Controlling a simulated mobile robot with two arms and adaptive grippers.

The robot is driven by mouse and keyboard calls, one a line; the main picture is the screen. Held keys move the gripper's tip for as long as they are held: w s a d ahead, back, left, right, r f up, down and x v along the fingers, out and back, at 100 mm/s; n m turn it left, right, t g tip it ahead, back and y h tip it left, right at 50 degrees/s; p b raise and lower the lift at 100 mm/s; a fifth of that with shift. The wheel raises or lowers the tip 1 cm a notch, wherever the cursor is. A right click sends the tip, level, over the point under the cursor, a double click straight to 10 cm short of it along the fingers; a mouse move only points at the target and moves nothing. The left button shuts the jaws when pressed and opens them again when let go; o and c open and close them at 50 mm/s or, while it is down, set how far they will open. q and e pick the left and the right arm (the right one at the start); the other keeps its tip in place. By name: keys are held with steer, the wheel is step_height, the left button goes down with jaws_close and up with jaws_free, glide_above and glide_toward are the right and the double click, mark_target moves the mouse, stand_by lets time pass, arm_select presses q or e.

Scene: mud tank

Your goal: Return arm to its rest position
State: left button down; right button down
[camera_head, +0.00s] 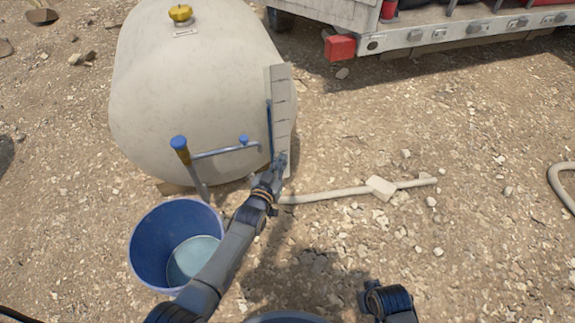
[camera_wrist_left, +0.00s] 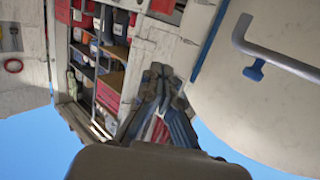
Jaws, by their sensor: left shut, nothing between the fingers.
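My left arm reaches up from the bottom of the head view. Its gripper (camera_head: 279,165) is shut and empty, in front of the lower right side of the beige tank (camera_head: 200,85), close to the strip of grey plates (camera_head: 281,110). I cannot tell whether it touches them. In the left wrist view the shut fingers (camera_wrist_left: 162,92) are in the middle, with the tank (camera_wrist_left: 275,90) on the right.
A pipe with blue fittings (camera_head: 225,150) stands by the tank above a blue bucket (camera_head: 150,235) holding pale liquid. A pale hose or pole (camera_head: 330,194) lies on the gravel. A truck (camera_head: 440,35) stands at the top right. The gravel at right is mostly clear.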

stand_by(0.5)
